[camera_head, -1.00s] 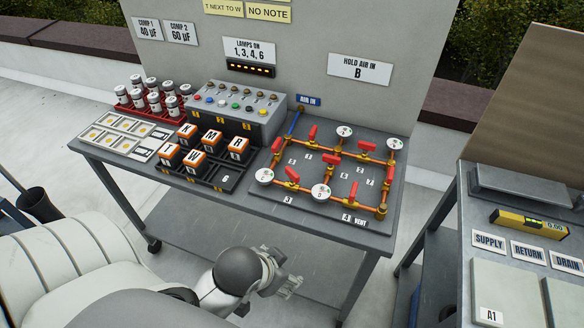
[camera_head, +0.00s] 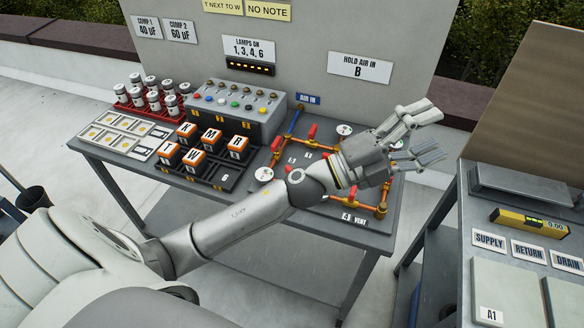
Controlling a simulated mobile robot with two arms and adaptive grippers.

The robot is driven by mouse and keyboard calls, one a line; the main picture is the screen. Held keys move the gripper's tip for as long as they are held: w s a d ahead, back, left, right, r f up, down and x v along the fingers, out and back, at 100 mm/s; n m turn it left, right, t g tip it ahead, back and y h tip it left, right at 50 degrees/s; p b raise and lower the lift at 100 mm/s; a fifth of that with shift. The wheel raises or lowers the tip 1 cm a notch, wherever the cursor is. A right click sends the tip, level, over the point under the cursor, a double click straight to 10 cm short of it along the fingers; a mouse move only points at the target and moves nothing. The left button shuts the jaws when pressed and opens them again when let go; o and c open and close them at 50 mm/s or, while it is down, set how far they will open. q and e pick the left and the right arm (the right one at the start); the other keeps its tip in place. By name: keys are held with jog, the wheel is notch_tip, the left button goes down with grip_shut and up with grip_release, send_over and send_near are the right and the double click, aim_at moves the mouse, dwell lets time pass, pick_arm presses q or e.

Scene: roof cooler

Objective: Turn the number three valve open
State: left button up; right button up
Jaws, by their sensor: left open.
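The valve board (camera_head: 258,196) lies on the table, with copper pipes, red valve handles and round white gauges. One red handle (camera_head: 312,132) stands at the back of the board and another (camera_head: 276,145) at its left. The front label reading 3 and most of the handle beside it are hidden behind my left forearm. My left gripper (camera_head: 428,132) is open and empty, raised over the board's right side and its far right edge. It hides the right-hand pipes and some handles. My right gripper is out of view.
A box with coloured buttons (camera_head: 235,115) and lettered orange blocks (camera_head: 210,140) stand left of the board. Another bench with a yellow level (camera_head: 530,222) is at right, across a gap.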

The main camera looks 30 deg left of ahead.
pick_arm(q)
jog(key=s+d+f+m+g+h, duration=0.1)
jog(key=d+f+m+g, duration=0.15)
jog(key=m+g, duration=0.35)
jog(key=s+d+f+m+g, duration=0.2)
jog(key=f+m+g, duration=0.1)
jog(key=m+g, duration=0.35)
jog(key=w+a+f+m+g+y, duration=0.2)
jog(key=a+f+m+y, duration=0.1)
jog(key=a+f+y, duration=0.4)
jog(key=a+f+n+g+y, duration=0.15)
jog(key=a+y, duration=0.85)
jog(key=a, duration=1.4)
jog(key=f+p, duration=0.1)
jog(key=f, duration=0.5)
jog(key=w+f+p, duration=0.1)
jog(key=f, duration=0.2)
jog(key=shift+f+p, duration=0.3)
jog(key=shift+p, duration=0.05)
jog(key=shift+f, duration=0.75)
